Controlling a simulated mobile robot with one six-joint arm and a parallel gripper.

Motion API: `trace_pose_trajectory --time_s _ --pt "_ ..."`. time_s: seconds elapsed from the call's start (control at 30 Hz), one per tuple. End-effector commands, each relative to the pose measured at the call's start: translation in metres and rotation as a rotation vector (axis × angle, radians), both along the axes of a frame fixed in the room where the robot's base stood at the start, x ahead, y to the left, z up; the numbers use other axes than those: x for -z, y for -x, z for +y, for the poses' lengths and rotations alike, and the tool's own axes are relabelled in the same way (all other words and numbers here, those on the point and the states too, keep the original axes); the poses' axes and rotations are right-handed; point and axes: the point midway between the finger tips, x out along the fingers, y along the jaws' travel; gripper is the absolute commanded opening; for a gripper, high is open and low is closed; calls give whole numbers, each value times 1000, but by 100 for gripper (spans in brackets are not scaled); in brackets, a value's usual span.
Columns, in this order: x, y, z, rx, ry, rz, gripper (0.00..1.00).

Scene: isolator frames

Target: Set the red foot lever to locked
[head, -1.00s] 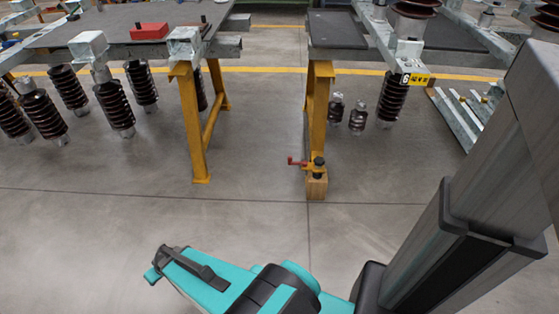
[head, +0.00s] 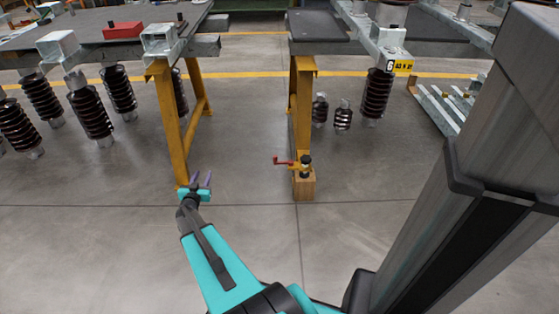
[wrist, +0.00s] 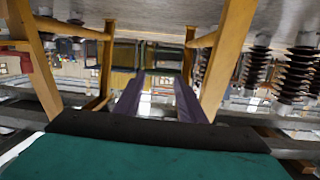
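The red foot lever (head: 283,162) sits at the foot of the right yellow trestle, sticking out to the left of a small dark knob and yellow bracket (head: 305,164). These sit on a wooden block (head: 304,187) on the floor. My gripper (head: 201,181) is to the left of the lever, in front of the left trestle's foot, and apart from the lever. In the wrist view its two purple fingers (wrist: 160,98) stand apart with nothing between them. The lever cannot be made out in the wrist view.
The left yellow trestle (head: 171,125) stands close behind my gripper. Brown ribbed insulators (head: 90,112) hang below the left frame, and others (head: 376,95) below the right one. A red box (head: 123,31) lies on the left table. The floor between the trestles (head: 245,150) is clear.

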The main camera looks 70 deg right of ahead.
Motion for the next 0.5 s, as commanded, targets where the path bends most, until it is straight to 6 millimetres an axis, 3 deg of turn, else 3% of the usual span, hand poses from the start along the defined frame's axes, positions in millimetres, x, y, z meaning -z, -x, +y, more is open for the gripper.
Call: trace_pose_trajectory --time_s 0.03,0.2,0.4,0.5 --pt "2 18 -23 78 27 -6 37" --pt "-7 95 -78 354 102 2 37" --pt "-12 178 -112 644 149 36 37" --pt "-13 205 -118 739 156 52 37"
